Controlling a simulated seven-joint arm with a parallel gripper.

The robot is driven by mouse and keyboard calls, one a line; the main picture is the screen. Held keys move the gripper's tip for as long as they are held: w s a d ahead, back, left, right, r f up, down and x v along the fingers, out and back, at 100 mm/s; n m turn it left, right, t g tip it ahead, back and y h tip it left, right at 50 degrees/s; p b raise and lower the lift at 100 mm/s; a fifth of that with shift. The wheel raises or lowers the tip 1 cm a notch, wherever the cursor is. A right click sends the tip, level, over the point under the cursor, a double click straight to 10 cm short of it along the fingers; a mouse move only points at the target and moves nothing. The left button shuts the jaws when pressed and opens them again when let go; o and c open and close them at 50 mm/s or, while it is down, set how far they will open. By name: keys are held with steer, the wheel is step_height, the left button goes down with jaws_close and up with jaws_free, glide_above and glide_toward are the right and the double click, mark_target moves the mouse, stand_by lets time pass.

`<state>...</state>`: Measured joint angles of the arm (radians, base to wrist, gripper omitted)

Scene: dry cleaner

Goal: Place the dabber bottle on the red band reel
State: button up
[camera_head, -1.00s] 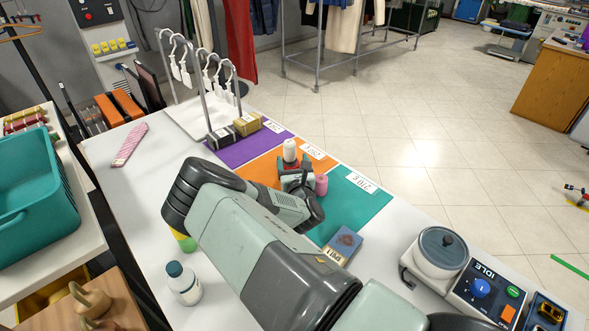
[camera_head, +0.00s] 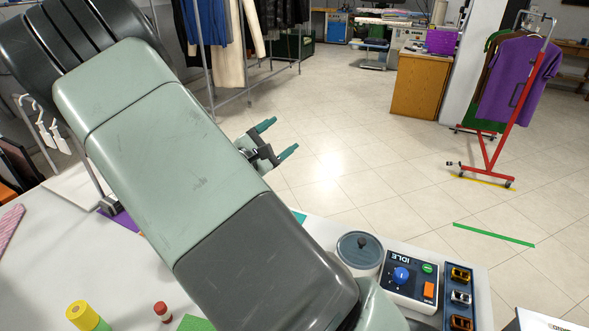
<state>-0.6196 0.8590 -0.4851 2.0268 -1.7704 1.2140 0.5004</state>
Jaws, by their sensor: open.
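My gripper (camera_head: 277,139) shows past the right side of my arm, its two teal-tipped fingers apart with nothing between them. It appears raised, with floor behind it in the picture. I cannot make out the dabber bottle or the red band reel for sure; my arm covers most of the middle of the counter (camera_head: 60,255). A small red-topped item (camera_head: 161,311) stands on the counter at the bottom left, too small to identify. A yellow and green cylinder (camera_head: 84,316) stands left of it.
A lidded grey pot (camera_head: 359,251), a control box reading IDLE (camera_head: 402,279) and a tray of small parts (camera_head: 459,298) occupy the counter's right end. A green piece (camera_head: 195,324) lies at the bottom edge. Open floor lies beyond the counter.

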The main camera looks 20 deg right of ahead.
steer(key=s+d+r+m+g+y, duration=0.2)
steer(key=s+r+m+g+y, duration=0.25)
steer(key=s, duration=0.45)
steer(key=s+d+r+m+g+y, duration=0.25)
steer(key=s+m+g, duration=0.25)
steer(key=s+m, duration=0.3)
steer(key=s+a+r+m+t+y, duration=0.1)
steer(key=s+a+r+t+y, duration=0.1)
steer(key=s+a, duration=0.4)
steer(key=s+a+r+m+t+y, duration=0.2)
steer(key=s+a+r+y, duration=0.3)
steer(key=s, duration=0.4)
steer(key=shift+s+a+r+t+y, duration=0.2)
steer(key=shift+a+t+y, duration=0.25)
steer(key=shift+a+y, duration=0.35)
